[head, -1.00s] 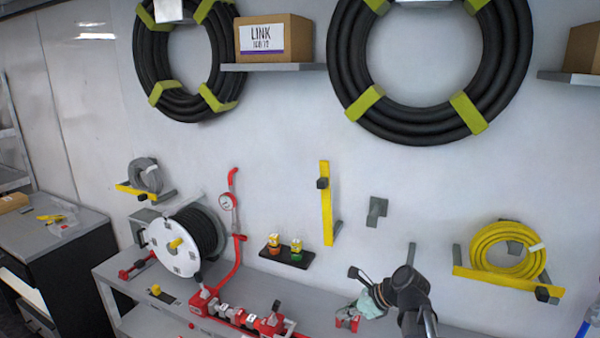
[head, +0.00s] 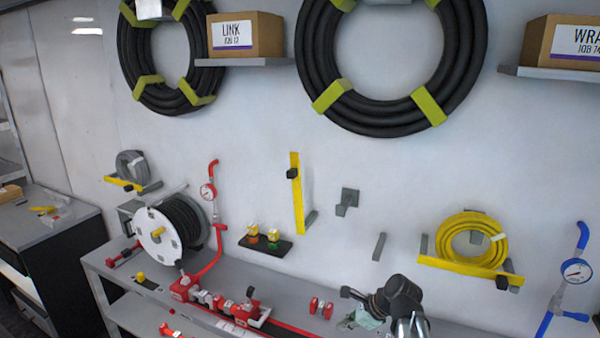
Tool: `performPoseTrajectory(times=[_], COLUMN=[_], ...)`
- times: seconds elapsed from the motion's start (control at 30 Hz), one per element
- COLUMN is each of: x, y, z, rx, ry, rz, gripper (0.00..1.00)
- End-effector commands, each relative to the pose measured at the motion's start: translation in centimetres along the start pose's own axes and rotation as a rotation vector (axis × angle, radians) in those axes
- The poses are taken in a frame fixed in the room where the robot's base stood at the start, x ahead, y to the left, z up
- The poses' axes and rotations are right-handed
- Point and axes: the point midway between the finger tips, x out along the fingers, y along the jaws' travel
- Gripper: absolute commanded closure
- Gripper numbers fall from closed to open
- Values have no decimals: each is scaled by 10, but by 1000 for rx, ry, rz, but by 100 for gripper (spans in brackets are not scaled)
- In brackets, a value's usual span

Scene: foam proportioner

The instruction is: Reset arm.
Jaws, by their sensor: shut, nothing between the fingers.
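My arm comes in at the bottom right of the head view, with my gripper (head: 352,294) at its dark end, above the bench. The gripper is shut and holds nothing. A pale greenish crumpled thing (head: 368,318) lies just below it, partly hidden by the arm; I cannot tell if they touch. Small red blocks (head: 321,308) stand on the bench just left of the gripper. A red valve manifold (head: 215,303) lies further left along the bench.
A hose reel (head: 160,240) and a red gauge pipe (head: 209,192) stand at the left. A small black tray (head: 265,246) holds two fittings. A yellow hose coil (head: 455,243) hangs on the right, near a blue gauge pipe (head: 575,272). Boxes (head: 245,36) sit on wall shelves.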

Motion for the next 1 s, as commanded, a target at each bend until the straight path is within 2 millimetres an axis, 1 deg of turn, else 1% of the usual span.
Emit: performPoseTrajectory(times=[0.03,0.17,0.27,0.37,0.4,0.53,0.7,1.0], x=[7,25,42,60,68,86,98,110], y=[6,21,36,57,66,93,117,151], z=[-7,-26,-46,-70,-81,-113,-141,-177], rx=[-48,-209,-374,-592,-691,-996,-1287,-1677], ry=[21,85,144,212,239,303,337,331], rz=[10,39,82,151,189,317,462,696], gripper=[100,100,100,100,100,100,100,100])
